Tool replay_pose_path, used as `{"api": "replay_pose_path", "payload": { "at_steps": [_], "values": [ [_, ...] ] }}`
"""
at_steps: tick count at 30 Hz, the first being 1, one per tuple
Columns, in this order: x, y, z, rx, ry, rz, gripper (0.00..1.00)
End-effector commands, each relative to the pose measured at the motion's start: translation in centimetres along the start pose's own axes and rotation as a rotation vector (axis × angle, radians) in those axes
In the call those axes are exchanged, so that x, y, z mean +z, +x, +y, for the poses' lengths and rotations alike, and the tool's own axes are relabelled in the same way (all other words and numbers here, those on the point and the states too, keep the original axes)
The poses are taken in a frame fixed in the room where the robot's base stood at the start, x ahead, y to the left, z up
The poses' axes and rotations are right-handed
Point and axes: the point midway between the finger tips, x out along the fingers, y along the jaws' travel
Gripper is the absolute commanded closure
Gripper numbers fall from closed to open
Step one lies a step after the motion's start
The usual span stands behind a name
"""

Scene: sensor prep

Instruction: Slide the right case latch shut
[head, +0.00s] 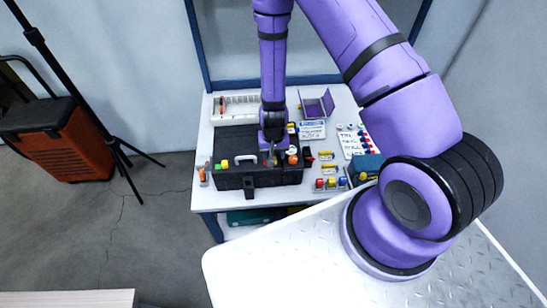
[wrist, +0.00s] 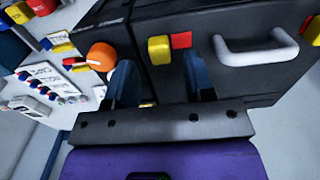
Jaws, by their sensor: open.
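The black case (head: 232,176) sits on the white table, with a white handle (head: 237,159) on its dark face; the handle also shows in the wrist view (wrist: 256,52). The right latch's yellow knob (wrist: 159,50) shows in the wrist view, with a red patch (wrist: 181,40) beside it towards the handle. My gripper (wrist: 158,78) is open, its two dark fingers apart, with the yellow knob lying between and beyond their tips in the picture. I cannot tell whether they touch it. In the head view my gripper (head: 269,150) covers most of this latch. The left latch's yellow knob (head: 224,164) is beyond the handle.
An orange knob (wrist: 102,55) is close beside one finger, near the case's edge; it also shows in the head view (head: 292,160).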

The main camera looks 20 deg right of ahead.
Motion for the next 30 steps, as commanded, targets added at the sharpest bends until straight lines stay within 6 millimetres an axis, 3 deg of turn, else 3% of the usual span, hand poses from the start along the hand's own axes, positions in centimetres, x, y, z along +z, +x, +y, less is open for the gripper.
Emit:
{"api": "replay_pose_path", "payload": {
  "at_steps": [7,18,19,25,30],
  "values": [
    [0.0,2.3,0.0,0.0,0.0,-0.001,0.51],
    [0.0,2.7,0.0,0.0,-0.001,-0.001,0.51],
    [0.0,2.7,0.0,0.0,-0.001,-0.001,0.53],
    [0.0,2.7,0.0,0.0,-0.001,-0.001,0.99],
    [0.0,2.7,-0.1,0.0,-0.001,0.0,1.0]
  ]
}}
